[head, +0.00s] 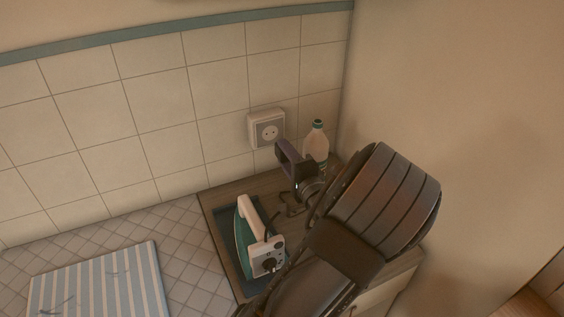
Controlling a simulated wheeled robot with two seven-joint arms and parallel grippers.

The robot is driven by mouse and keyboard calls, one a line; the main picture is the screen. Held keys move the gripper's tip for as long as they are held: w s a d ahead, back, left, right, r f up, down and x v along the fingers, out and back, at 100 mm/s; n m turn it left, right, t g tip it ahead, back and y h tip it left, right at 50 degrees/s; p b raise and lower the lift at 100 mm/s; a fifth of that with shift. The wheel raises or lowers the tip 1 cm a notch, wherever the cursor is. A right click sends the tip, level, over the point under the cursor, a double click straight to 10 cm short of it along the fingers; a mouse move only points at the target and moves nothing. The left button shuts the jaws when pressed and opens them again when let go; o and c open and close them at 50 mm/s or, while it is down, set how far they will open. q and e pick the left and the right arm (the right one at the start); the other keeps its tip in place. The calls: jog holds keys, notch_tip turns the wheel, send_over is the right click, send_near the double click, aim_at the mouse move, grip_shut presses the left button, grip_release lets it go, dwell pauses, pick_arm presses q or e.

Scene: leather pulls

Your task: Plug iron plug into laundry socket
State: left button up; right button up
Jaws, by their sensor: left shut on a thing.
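The laundry socket (267,130) is a white square wall outlet with a round two-hole face on the tiled wall. My left gripper (283,152) is in front of the socket, slightly below and to the right of it in the picture. It is shut on the iron plug, which is mostly hidden between the fingers. I cannot tell whether the plug touches the socket. The iron (254,244), white and teal, stands on the wooden cabinet top, left of my left arm. A dark cord shows between the iron and the gripper. My right gripper is out of view.
A white bottle with a teal cap (316,143) stands in the corner behind my gripper. A blue tray (230,248) lies under the iron. A striped ironing surface (100,285) is at lower left. A plain wall (470,100) closes the right side.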

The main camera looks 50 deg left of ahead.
pick_arm(q)
jog(key=shift+a, duration=0.1)
jog(key=shift+b+x, duration=0.6)
jog(key=shift+x, duration=2.2)
jog(key=shift+b, duration=0.45)
jog(key=shift+w+a, duration=0.2)
jog(key=shift+a, duration=0.3)
dwell(0.3)
jog(key=o, duration=1.4)
jog(key=shift+c, duration=0.2)
